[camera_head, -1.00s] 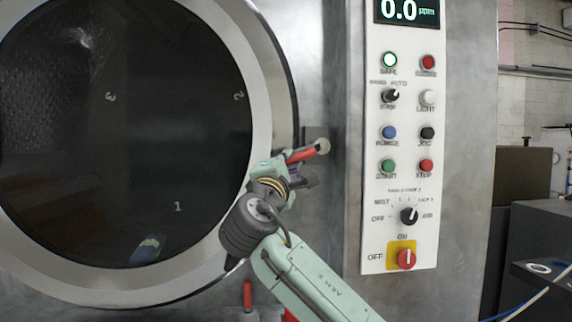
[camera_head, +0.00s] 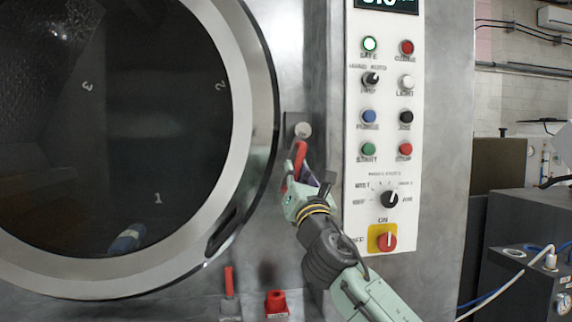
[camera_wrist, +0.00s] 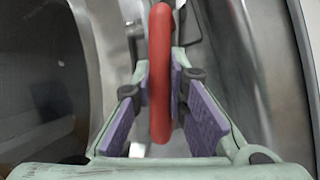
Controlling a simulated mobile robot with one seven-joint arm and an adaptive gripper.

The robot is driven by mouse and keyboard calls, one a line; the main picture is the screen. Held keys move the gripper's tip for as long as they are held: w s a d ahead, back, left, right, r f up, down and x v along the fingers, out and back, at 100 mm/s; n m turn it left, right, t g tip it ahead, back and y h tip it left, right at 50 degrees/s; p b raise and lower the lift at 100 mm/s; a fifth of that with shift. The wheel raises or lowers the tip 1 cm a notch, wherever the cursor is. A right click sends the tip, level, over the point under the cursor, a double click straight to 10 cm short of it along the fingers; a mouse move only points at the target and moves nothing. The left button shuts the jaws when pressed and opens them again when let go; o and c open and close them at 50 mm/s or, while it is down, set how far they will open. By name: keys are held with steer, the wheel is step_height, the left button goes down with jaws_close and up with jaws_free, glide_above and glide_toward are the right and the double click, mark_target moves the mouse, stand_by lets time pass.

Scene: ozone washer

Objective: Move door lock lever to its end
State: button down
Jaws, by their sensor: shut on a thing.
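The door lock lever (camera_head: 299,158) has a red handle and a round grey knob (camera_head: 303,130) at its upper end. It sits on the metal panel between the round door and the control panel. In the head view the handle stands nearly upright, hanging down from the knob. My gripper (camera_head: 303,185) is around the lower part of the handle, coming from below. In the wrist view the red handle (camera_wrist: 161,90) runs between the purple finger pads, and my gripper is shut on it. Exact pad contact is hard to see.
The large round glass door (camera_head: 120,130) is left of the lever. The control panel (camera_head: 386,210) with buttons and knobs is close on the right. Below are another red-handled lever (camera_head: 229,282) and a red fitting (camera_head: 276,303). Dark equipment (camera_head: 530,235) stands far right.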

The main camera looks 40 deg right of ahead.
steer(key=shift+s+d+f+n+t+y+p, duration=0.2)
steer(key=shift+d+n+y, duration=0.3)
steer(key=shift+n, duration=0.45)
steer(key=shift+s+d+r+n+t+y+p, duration=0.15)
steer(key=shift+s+d+n+y+p, duration=0.15)
steer(key=shift+n+y, duration=0.55)
steer(key=shift+s+d+f+n+t+y+p, duration=0.25)
steer(key=shift+d+n+y, duration=0.2)
steer(key=shift+n, duration=0.65)
steer(key=shift+r, duration=0.1)
steer(key=c, duration=1.6)
jaws_free()
steer(key=shift+o, duration=0.2)
step_height(320, 180, up, 10)
steer(key=shift+s, duration=0.1)
